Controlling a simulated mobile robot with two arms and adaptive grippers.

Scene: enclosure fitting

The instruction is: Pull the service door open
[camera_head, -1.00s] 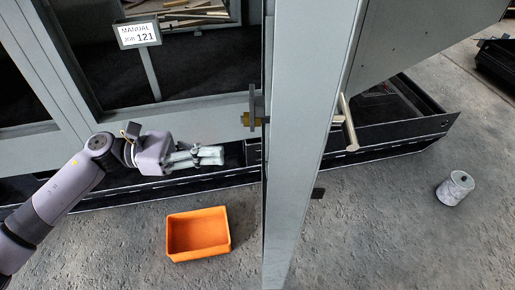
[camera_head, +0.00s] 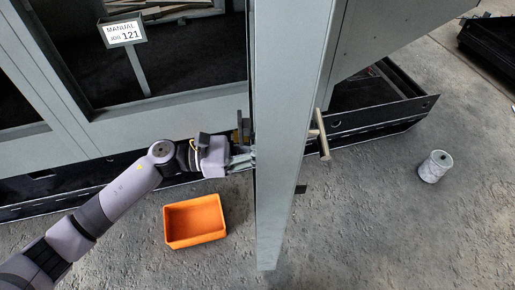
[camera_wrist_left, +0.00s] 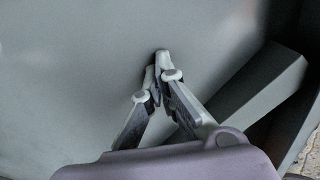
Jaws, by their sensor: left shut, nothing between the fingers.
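The grey service door (camera_head: 287,130) stands ajar and is seen nearly edge-on in the head view. Its bar handle (camera_head: 321,135) is on the right-hand face. My left gripper (camera_head: 250,161) is on the door's left side, at its inner face, with its fingertips partly hidden by the door edge. In the left wrist view the fingers (camera_wrist_left: 162,72) are closed together and empty, in front of a plain grey panel. Whether they touch it I cannot tell. My right gripper is in neither view.
An orange bin (camera_head: 195,221) sits on the concrete floor below my left arm. A white spool-like cylinder (camera_head: 435,166) stands at the right. The enclosure's dark base rail (camera_head: 385,118) runs behind the door. A sign (camera_head: 123,33) reads "MANUAL JOB 121".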

